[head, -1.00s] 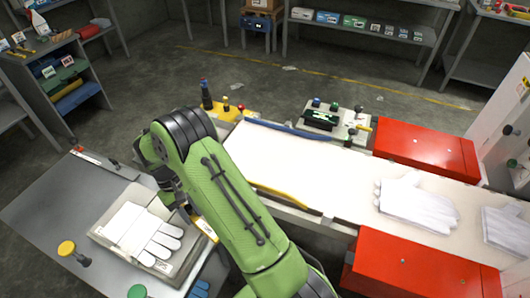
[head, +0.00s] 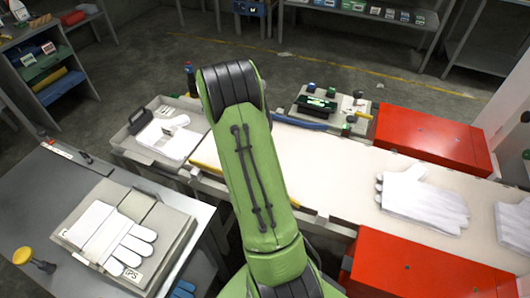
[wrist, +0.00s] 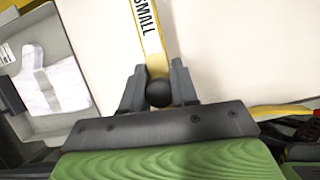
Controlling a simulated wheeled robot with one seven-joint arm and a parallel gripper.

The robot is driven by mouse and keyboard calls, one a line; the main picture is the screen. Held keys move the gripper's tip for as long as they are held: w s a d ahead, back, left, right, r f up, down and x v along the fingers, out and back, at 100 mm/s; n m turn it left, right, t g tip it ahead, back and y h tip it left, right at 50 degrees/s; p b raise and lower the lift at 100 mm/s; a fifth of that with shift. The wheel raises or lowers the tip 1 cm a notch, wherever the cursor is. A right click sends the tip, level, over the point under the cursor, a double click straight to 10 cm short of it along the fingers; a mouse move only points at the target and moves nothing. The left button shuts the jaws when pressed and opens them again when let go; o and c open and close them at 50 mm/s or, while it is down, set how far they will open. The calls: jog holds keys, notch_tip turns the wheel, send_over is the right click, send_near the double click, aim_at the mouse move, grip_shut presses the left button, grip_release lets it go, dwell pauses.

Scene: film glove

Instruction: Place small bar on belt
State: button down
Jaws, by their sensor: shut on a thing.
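The small bar (wrist: 149,35) is yellow with a white label reading "SMALL" and a dark round knob (wrist: 159,93). In the wrist view my gripper (wrist: 158,94) is shut on the knob, and the bar points away from me over the white belt (wrist: 220,50). I cannot tell whether the bar touches the belt. In the head view the belt (head: 340,165) runs from the middle to the right, and my green arm reaches over its left part. The arm hides my gripper and the held bar there.
A grey tray with a white glove shape (head: 180,139) stands at the belt's left end. Red boxes (head: 432,137) flank the belt, and a white glove (head: 422,196) lies on it. A glove on a board (head: 110,236) sits on the left table. The belt's middle is clear.

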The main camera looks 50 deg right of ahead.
notch_tip(320, 180, down, 8)
jog(key=shift+f+b, duration=0.15)
jog(key=shift+b, duration=0.85)
jog(key=c, duration=0.9)
grip_release()
jog(key=shift+o, duration=0.2)
jog(key=p+v, duration=0.3)
jog(key=v, duration=1)
jog(key=shift+w+a, duration=0.1)
jog(key=shift+w, duration=0.05)
jog(key=s+a+r+m+t+y, duration=0.1)
jog(key=s+a+r+m+t, duration=0.1)
jog(key=s+a+r+m, duration=0.6)
jog(key=s+a+r+m+t+y, duration=0.15)
jog(key=a+r+m, duration=0.25)
jog(key=a+r, duration=0.5)
jog(key=s+a+f+m+y, duration=0.2)
jog(key=s+a+m, duration=0.6)
jog(key=s+a, duration=0.2)
jog(key=shift+s+t, duration=0.45)
jog(key=shift+s, duration=0.4)
